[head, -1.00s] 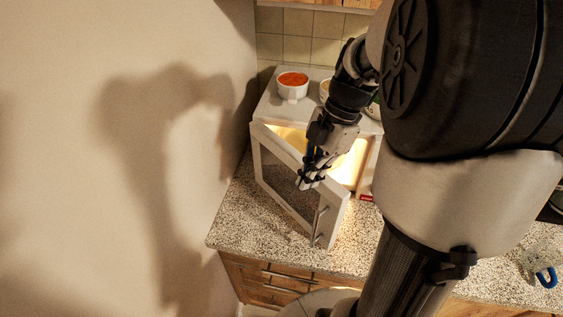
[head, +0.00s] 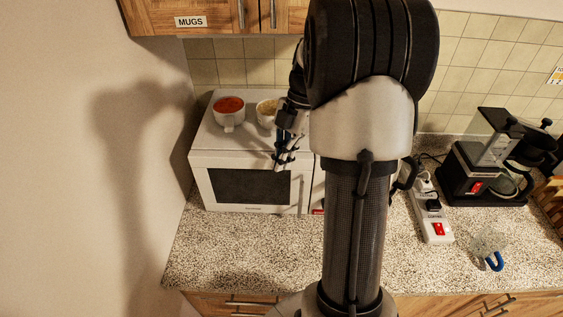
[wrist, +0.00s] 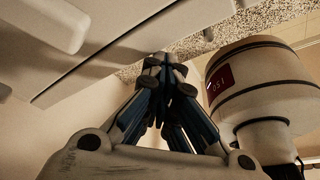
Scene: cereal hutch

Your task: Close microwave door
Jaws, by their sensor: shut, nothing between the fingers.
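The white microwave (head: 205,155) stands on the speckled counter against the tiled wall. Its door (head: 225,202), with a dark window, sits flush across the front and looks closed in the head view. My gripper (head: 284,164) is shut and empty at the front of the door, near its upper right part. Whether the fingertips touch the door I cannot tell. In the wrist view my gripper's fingers (wrist: 163,65) are together with nothing between them. My arm hides the microwave's right side.
A white mug with red contents (head: 229,114) and a pale bowl (head: 267,113) stand on top of the microwave. To the right are a power strip (head: 433,215), a coffee maker (head: 487,170) and a clear glass item (head: 490,245). The counter front left is clear.

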